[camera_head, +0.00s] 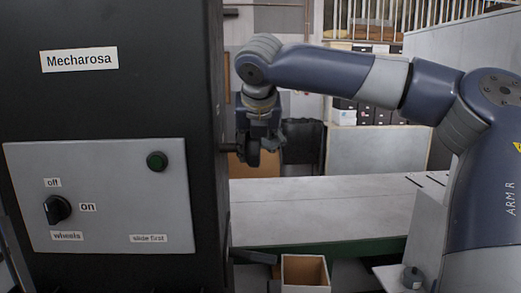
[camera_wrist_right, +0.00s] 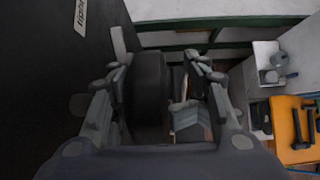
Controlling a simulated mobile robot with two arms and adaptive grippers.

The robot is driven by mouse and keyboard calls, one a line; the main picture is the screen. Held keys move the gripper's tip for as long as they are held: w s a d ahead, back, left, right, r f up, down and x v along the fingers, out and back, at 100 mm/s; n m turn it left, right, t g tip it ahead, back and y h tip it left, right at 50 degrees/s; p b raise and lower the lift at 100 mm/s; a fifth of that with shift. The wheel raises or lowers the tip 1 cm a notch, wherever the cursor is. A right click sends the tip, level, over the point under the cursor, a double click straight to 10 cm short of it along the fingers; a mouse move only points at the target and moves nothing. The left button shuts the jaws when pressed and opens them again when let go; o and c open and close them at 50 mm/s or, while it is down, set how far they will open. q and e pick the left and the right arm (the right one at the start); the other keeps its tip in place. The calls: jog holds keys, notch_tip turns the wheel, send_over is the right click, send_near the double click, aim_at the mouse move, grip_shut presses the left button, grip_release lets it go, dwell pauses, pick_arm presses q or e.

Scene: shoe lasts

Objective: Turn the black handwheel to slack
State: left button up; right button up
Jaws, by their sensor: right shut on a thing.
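The black handwheel (camera_wrist_right: 148,95) shows in the right wrist view as a thick dark round shape, seen edge-on between the fingers. My right gripper (camera_wrist_right: 162,80) is shut on it, with one finger on each side. In the head view my right gripper (camera_head: 260,146) points down beside the right side of the black machine (camera_head: 112,110). There the handwheel is hard to tell from the dark fingers. A white label (camera_wrist_right: 81,15) on the machine's side is turned in the wrist view; it seems to read "tight". My left gripper is not in view.
A pale bench top (camera_head: 320,207) lies to the right. An open box (camera_head: 304,272) stands below. An orange surface (camera_wrist_right: 290,128) holds dark tools.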

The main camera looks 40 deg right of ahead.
jog(key=shift+a+t+h+b, duration=0.2)
jog(key=shift+t+h+b, duration=0.6)
jog(key=shift+t, duration=0.4)
jog(key=t+h+b, duration=0.2)
jog(key=b, duration=0.4)
jog(key=t+h+b, duration=0.2)
jog(key=t+b, duration=0.1)
jog(key=b, duration=0.4)
jog(key=t+h+b, duration=0.3)
jog(key=b, duration=0.3)
jog(key=shift+s+a+r+b, duration=0.25)
jog(key=shift+a+r+b, duration=0.05)
jog(key=shift+r+b, duration=0.1)
jog(key=shift+a+r+t+h+b, duration=0.1)
jog(key=shift+r+t+h+b, duration=0.3)
jog(key=shift+b, duration=0.65)
jog(key=shift+f, duration=0.1)
jog(key=o, duration=0.7)
jog(key=shift+w+a, duration=0.1)
jog(key=shift+c, duration=0.2)
